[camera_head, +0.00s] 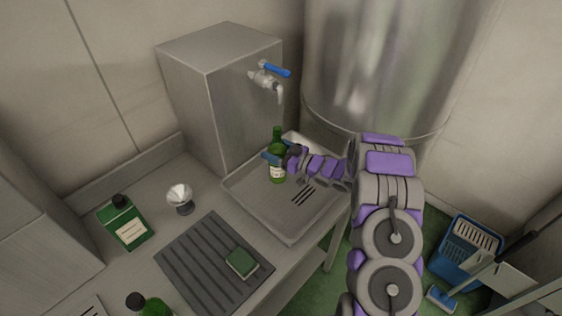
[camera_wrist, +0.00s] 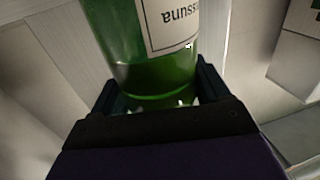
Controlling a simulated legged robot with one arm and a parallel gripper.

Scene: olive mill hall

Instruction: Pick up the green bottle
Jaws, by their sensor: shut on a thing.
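The green bottle (camera_head: 278,172) has a pale label and stands roughly upright over the grey metal tray (camera_head: 247,213), below the tap. My gripper (camera_head: 276,157) reaches it from the right and is shut around it. In the wrist view the bottle (camera_wrist: 150,65) fills the space between the two dark fingers of my gripper (camera_wrist: 158,98), with its printed label showing. I cannot tell whether the bottle's base touches the tray.
A steel box (camera_head: 215,90) with a blue-handled tap (camera_head: 268,80) stands behind the tray. A large metal tank (camera_head: 375,60) rises at the back. A green rectangular container (camera_head: 125,224), a small metal funnel (camera_head: 180,195), a ribbed mat (camera_head: 195,265) and a sponge (camera_head: 242,263) occupy the counter.

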